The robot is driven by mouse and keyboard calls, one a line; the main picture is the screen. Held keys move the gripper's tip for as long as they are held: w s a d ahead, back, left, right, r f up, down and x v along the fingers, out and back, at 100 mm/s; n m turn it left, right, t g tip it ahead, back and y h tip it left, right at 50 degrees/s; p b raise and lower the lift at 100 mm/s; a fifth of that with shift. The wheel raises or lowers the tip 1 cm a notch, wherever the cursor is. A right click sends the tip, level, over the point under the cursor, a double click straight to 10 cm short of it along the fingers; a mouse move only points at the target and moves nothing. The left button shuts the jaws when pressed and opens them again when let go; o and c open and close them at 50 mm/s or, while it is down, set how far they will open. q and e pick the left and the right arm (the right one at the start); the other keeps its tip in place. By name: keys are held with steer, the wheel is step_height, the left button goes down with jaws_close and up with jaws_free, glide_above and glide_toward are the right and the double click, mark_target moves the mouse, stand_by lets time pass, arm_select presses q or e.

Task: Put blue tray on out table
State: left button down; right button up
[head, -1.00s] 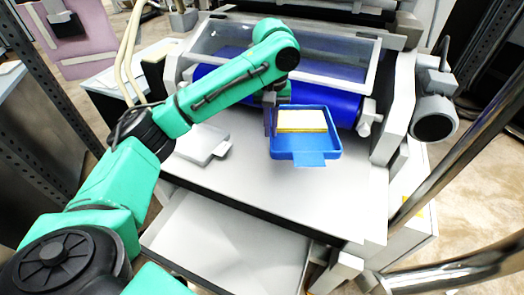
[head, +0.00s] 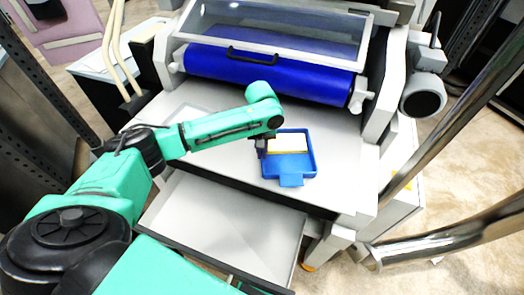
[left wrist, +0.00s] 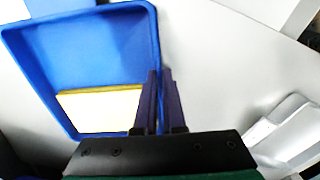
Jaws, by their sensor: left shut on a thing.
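The blue tray (head: 293,168) has raised walls and a short tab at its near side. A pale yellow block (head: 287,145) lies in its far half. My left gripper (head: 262,147) is shut on the tray's left wall. In the left wrist view, the two dark fingers (left wrist: 161,100) are at the wall of the blue tray (left wrist: 95,45), beside the yellow block (left wrist: 100,110). The tray is over the light grey table top (head: 225,180) in front of the roller; I cannot tell if it touches it. My right gripper is out of view.
The blue roller (head: 270,75) under a clear-topped cover lies behind the tray. A lower pale shelf (head: 225,225) juts out below the table top. A pale flat object (left wrist: 290,130) shows in the left wrist view. Metal bars stand at the right.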

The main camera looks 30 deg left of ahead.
arm_select(q)
steer(key=c, duration=1)
jaws_free()
steer(key=shift+s, duration=0.1)
step_height(320, 180, up, 12)
steer(key=b, duration=0.2)
steer(key=shift+b, duration=0.35)
